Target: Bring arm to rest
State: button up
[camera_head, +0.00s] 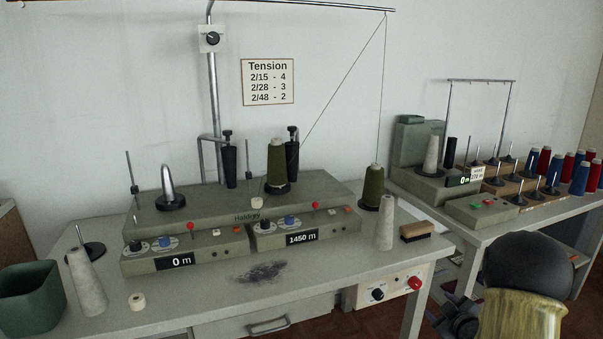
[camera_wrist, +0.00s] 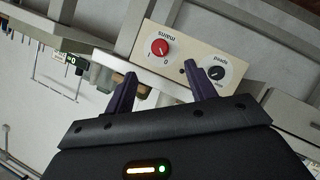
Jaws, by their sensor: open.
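My gripper (camera_wrist: 159,69) shows in the wrist view with its two dark purple fingers spread apart and nothing between them. Beyond the fingertips is the beige control panel (camera_wrist: 182,61) with a red mains knob (camera_wrist: 160,48) and a black speed knob (camera_wrist: 215,73); the fingers look apart from it. In the head view the same panel (camera_head: 396,287) is under the table's front right edge.
The winding table (camera_head: 215,300) bears a two-unit winder (camera_head: 330,195), olive cones (camera_head: 373,187), grey cones (camera_head: 385,222), a brush (camera_head: 415,231) and a green bin (camera_head: 32,300). A second table (camera_head: 490,222) on the right holds several blue and red cones. Brown floor shows between the tables.

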jog(key=s+a+r+m+g, duration=0.3)
jog(key=s+a+m+g, duration=0.6)
jog(key=s+a, duration=1.35)
notch_tip(320, 180, up, 30)
jog(key=s+d+n+g+p, duration=0.1)
jog(key=s+p, duration=0.1)
jog(key=p, duration=2.7)
jog(key=shift+s+f+g, duration=0.15)
jog(key=shift+f+g, duration=0.1)
jog(key=shift+g, duration=0.15)
